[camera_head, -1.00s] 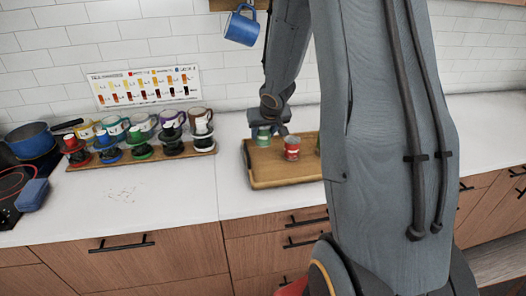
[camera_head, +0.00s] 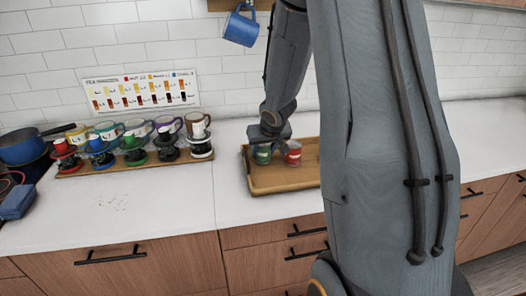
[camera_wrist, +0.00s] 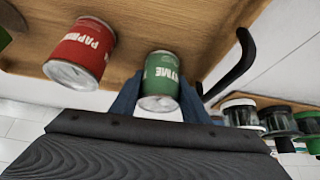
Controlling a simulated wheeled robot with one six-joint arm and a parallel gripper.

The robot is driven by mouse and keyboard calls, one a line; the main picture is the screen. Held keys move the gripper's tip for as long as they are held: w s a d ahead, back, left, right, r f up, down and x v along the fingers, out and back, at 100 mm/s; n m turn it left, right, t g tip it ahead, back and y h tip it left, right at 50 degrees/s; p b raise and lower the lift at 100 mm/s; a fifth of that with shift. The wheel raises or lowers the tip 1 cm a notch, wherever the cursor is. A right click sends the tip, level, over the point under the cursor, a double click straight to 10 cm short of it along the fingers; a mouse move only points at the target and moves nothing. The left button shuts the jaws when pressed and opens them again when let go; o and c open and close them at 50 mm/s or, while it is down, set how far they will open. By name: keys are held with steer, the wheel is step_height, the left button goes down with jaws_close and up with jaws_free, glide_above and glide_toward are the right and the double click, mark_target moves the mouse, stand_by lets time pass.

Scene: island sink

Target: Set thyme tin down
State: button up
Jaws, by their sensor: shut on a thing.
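The thyme tin (camera_wrist: 162,75) is green with a pale label, and my gripper (camera_wrist: 158,100) is shut on it in the wrist view. In the head view the thyme tin (camera_head: 262,155) is at the left part of the wooden tray (camera_head: 285,183), with my gripper (camera_head: 268,140) above it. Whether its base touches the tray I cannot tell. The red paprika tin (camera_wrist: 82,52) stands close beside it on the tray; it also shows in the head view (camera_head: 293,153).
A wooden rack (camera_head: 95,168) with several mugs and coloured stands is left of the tray, and a blue pan (camera_head: 22,147) is farther left. A blue mug (camera_head: 241,27) hangs above. The white counter (camera_head: 140,205) in front is mostly clear. My arm hides the tray's right end.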

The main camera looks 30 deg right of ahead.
steer(key=shift+f, duration=0.15)
steer(key=o, duration=1.1)
steer(key=shift+r, duration=0.3)
steer(key=p+v, duration=0.7)
steer(key=v, duration=0.5)
steer(key=s+a+g, duration=0.1)
steer(key=s+a, duration=0.4)
steer(key=s, duration=0.1)
steer(key=s+a+r+n+g+y, duration=0.1)
steer(key=s+a, duration=0.4)
steer(key=s+a+n+g, duration=0.1)
steer(key=s+a+g, duration=0.1)
steer(key=s+a, duration=0.4)
steer(key=shift+s+r, duration=0.3)
steer(key=shift+s, duration=0.1)
